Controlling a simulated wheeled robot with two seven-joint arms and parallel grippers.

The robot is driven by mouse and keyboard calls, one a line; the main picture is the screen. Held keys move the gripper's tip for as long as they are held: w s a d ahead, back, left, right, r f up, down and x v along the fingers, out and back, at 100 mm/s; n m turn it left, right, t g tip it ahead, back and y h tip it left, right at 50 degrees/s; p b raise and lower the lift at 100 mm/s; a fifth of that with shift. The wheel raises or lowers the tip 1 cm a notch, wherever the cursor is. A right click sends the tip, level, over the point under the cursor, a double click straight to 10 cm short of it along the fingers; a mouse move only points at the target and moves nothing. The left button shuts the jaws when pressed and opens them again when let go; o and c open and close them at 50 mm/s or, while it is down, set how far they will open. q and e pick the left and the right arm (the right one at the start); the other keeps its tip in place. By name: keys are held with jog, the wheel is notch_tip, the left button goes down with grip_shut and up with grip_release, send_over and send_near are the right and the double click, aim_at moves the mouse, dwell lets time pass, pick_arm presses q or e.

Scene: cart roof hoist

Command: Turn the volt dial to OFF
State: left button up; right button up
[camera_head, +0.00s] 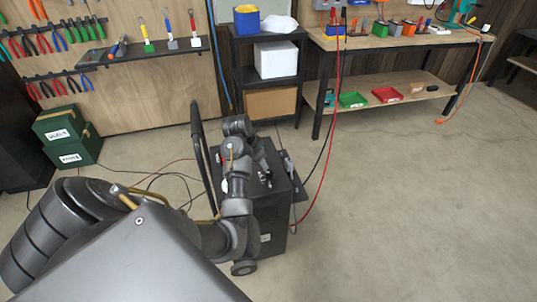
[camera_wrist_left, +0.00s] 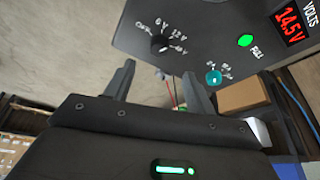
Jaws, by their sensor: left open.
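The black volt dial (camera_wrist_left: 160,44) is on a dark panel in the left wrist view. Labels that look like OFF, 6V and 12V, plus one I cannot read surely, run around it. I cannot tell which label it points to. My left gripper (camera_wrist_left: 159,70) is open, its fingers spread just below the dial in the picture, with nothing between them. The dial looks apart from both fingers. In the head view my left arm reaches over the black cart box (camera_head: 271,222) and hides part of it. My right gripper is not in view.
A tall black handle (camera_head: 199,150) rises beside the box. Cables lie on the floor; open floor lies to the right.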

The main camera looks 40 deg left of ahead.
aim_at(270, 173)
pick_arm(q)
jog(key=x, duration=1)
jog(key=shift+w+f, duration=0.2)
jog(key=shift+w, duration=0.2)
jog(key=shift+c, duration=0.3)
jog(key=shift+d, duration=0.1)
jog(key=c, duration=0.9)
